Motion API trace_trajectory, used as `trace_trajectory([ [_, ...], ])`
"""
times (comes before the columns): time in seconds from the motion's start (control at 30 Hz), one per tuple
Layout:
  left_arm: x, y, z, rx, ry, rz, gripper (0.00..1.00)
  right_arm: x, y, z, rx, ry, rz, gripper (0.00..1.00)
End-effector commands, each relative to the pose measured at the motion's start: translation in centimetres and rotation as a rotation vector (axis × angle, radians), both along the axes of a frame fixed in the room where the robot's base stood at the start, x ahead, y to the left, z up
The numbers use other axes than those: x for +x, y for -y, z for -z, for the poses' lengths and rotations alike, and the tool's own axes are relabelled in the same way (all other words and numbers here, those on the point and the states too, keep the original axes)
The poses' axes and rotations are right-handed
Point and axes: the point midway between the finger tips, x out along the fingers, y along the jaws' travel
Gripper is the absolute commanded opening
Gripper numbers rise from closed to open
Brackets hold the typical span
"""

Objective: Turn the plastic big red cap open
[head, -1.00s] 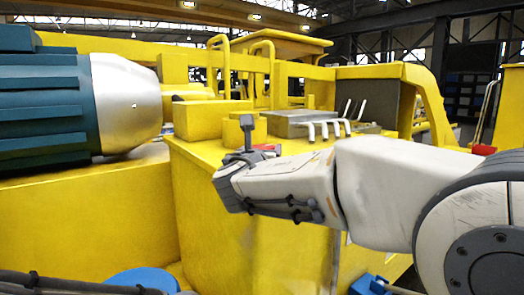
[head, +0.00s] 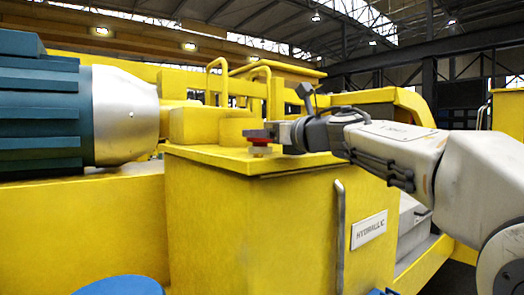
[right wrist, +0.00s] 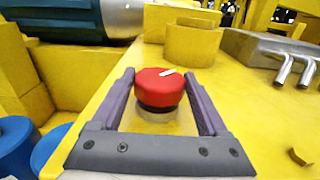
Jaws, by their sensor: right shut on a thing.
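The big red cap (right wrist: 158,88) has a short white mark on its top and sits on a pale neck on the yellow tank's flat top. In the head view the red cap (head: 260,150) shows near the tank's front edge, partly covered by the fingers. My right gripper (head: 260,135) reaches in from the right, roughly level with the cap. In the right wrist view my right gripper (right wrist: 160,76) has one purple-grey finger on each side of the cap and is shut on it. My left gripper is not in view.
A yellow block (head: 222,125) stands behind the cap. A large blue and silver motor (head: 125,112) is at the left. Grey bent levers (right wrist: 292,65) stand to the right. A vertical handle (head: 339,235) and a HYDRAULIC plate (head: 368,230) are on the tank's side. Blue round tops (head: 120,286) sit below.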

Motion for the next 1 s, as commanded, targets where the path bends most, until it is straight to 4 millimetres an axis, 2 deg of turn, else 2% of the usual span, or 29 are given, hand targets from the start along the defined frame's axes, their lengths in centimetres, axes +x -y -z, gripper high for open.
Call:
trace_trajectory([
  [0.1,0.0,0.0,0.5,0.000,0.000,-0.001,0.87,0.5,0.5,0.1,-0.001,0.001,-0.102,0.21],
  [0.27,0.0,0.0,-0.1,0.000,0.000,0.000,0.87,0.6,0.6,-0.2,0.000,0.000,-0.256,0.21],
  [0.6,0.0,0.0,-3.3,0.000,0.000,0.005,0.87,1.0,0.6,-0.6,0.001,-0.001,-0.558,0.21],
  [1.0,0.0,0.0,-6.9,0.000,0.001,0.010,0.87,1.2,0.6,-0.5,0.003,0.001,-0.766,0.21],
])
